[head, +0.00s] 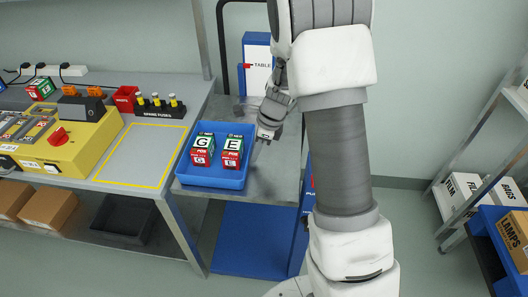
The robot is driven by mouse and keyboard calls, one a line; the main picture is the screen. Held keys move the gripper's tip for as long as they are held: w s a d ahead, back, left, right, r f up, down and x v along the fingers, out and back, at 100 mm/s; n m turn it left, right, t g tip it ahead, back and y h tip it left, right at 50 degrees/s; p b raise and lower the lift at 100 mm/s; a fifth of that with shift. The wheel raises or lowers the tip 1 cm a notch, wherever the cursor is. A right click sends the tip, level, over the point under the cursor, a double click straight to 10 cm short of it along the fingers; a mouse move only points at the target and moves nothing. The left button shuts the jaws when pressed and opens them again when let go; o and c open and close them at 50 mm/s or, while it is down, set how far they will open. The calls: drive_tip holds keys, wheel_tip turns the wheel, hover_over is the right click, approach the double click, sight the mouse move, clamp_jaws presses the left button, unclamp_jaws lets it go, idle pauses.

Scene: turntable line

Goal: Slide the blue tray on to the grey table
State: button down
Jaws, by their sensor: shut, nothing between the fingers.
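The blue tray (212,179) holds two red, green and white fuse boxes, marked G (202,150) and E (232,152). It lies on the grey top of a stand (273,181) that adjoins the grey table (112,186) on the left. The tray's left edge is at the table's right edge in the head view; I cannot tell whether it overlaps the table. My gripper (265,137) is shut and empty, pointing down beside the tray's right wall. Whether it touches the wall is unclear.
A yellow outline (142,156) marks a clear area on the table, left of the tray. A spare-fuse rack (160,107), a red bin (125,98) and a yellow control box (72,142) stand around it. A metal post (201,40) rises behind. Shelving stands at the right.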

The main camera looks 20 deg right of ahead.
idle(0.3)
drive_tip(key=shift+w+a+r, duration=0.1)
drive_tip(key=shift+w+a, duration=0.05)
drive_tip(key=shift+a, duration=0.2)
drive_tip(key=w+a+p, duration=0.3)
drive_tip(key=a, duration=0.4)
drive_tip(key=w+a+p, duration=0.3)
drive_tip(key=a, duration=0.5)
drive_tip(key=w+a+p, duration=0.3)
drive_tip(key=a+p, duration=0.1)
drive_tip(key=a, duration=0.4)
drive_tip(key=shift+w+a, duration=0.25)
drive_tip(key=shift+w, duration=0.1)
drive_tip(key=shift+d, duration=0.1)
